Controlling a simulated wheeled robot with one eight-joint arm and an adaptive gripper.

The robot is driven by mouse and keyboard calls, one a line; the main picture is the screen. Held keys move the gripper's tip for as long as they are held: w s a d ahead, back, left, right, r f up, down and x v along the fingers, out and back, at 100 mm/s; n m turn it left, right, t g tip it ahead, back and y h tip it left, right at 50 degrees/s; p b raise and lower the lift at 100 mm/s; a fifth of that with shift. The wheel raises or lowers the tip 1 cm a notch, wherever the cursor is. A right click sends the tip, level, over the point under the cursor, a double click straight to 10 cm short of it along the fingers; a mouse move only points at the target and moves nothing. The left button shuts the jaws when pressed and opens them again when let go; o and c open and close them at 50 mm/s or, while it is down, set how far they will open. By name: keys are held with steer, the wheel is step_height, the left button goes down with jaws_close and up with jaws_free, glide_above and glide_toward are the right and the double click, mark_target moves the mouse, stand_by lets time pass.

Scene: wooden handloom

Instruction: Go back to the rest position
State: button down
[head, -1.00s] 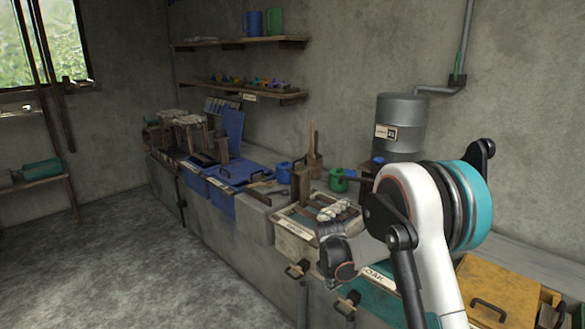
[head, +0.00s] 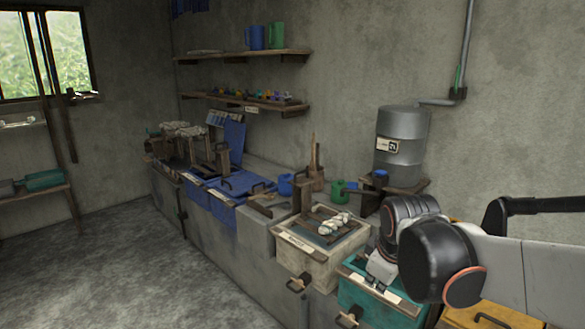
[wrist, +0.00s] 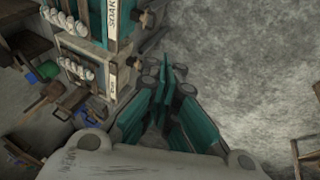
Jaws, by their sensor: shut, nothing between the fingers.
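My gripper (wrist: 165,78) shows in the wrist view with its teal fingers drawn together and nothing between them. It hangs above the grey floor, beside the front of the bench. In the head view my arm reaches in from the right, over the teal bin (head: 372,302); the fingers cannot be made out clearly there.
A pale wooden bin (head: 318,262) with white bundles (head: 335,223) stands left of my arm. A metal drum (head: 402,140) stands behind on the bench. Blue bins (head: 225,205) lie farther along. Shelves (head: 245,102) hang on the back wall. The floor (head: 130,270) at left is clear.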

steer(key=s+d+m+t, duration=0.1)
steer(key=s+m+t, duration=0.1)
steer(key=s+m, duration=0.7)
steer(key=s, duration=0.8)
steer(key=shift+d+m, duration=0.25)
steer(key=shift+m, duration=0.05)
